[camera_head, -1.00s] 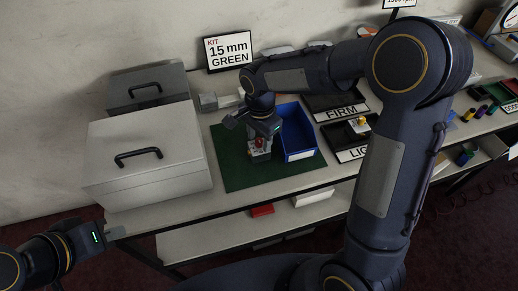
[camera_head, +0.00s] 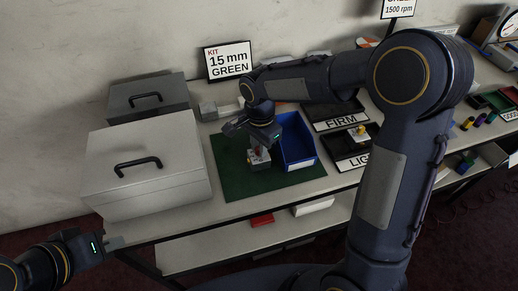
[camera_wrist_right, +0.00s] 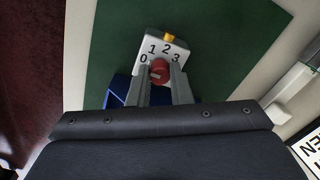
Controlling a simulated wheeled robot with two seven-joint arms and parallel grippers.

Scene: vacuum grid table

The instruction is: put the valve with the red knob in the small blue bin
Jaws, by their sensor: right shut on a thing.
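The valve (camera_head: 259,164) is a small grey block standing on the green mat (camera_head: 235,184), just left of the small blue bin (camera_head: 297,143). The wrist view shows the valve's white face (camera_wrist_right: 166,47) with the digits 0 to 3 and a yellow tip. Its red knob (camera_wrist_right: 159,71) sits between the fingers of my right gripper (camera_wrist_right: 161,76), which is shut on it. In the head view my right gripper (camera_head: 258,150) mostly hides the knob. The blue bin looks empty. My left gripper (camera_head: 114,238) is at the lower left, away from the valve; its opening is unclear.
Two lidded boxes with black handles, one light (camera_head: 150,165) and one dark (camera_head: 148,93), stand at the left. Black trays labelled FIRM (camera_head: 333,113) and LIGHT (camera_head: 350,148) lie right of the bin. A kit sign (camera_head: 229,60) stands at the back.

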